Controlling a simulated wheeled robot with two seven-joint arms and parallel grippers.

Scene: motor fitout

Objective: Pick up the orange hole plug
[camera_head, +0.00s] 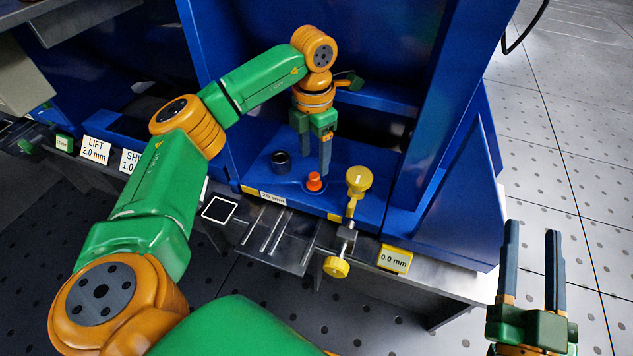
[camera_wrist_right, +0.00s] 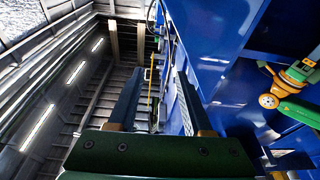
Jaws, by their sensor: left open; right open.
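The orange hole plug (camera_head: 314,182) stands on the blue ledge, at the edge of a round blue spot. My left gripper (camera_head: 316,165) points down just above and beside the plug. Its fingers are open and seen nearly edge-on, so the exact gap to the plug is hard to tell. My right gripper (camera_head: 532,258) is open and empty over the floor at the lower right, far from the plug. Its two fingers also show in the right wrist view (camera_wrist_right: 158,105), with nothing between them. The plug is not seen in the right wrist view.
A dark cylinder (camera_head: 281,161) stands on the ledge left of the plug. A yellow-knobbed clamp (camera_head: 357,182) stands close at its right. A clear slotted plate (camera_head: 280,240) and a "0.0 mm" label (camera_head: 394,259) lie in front. Blue panels (camera_head: 310,45) rise behind.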

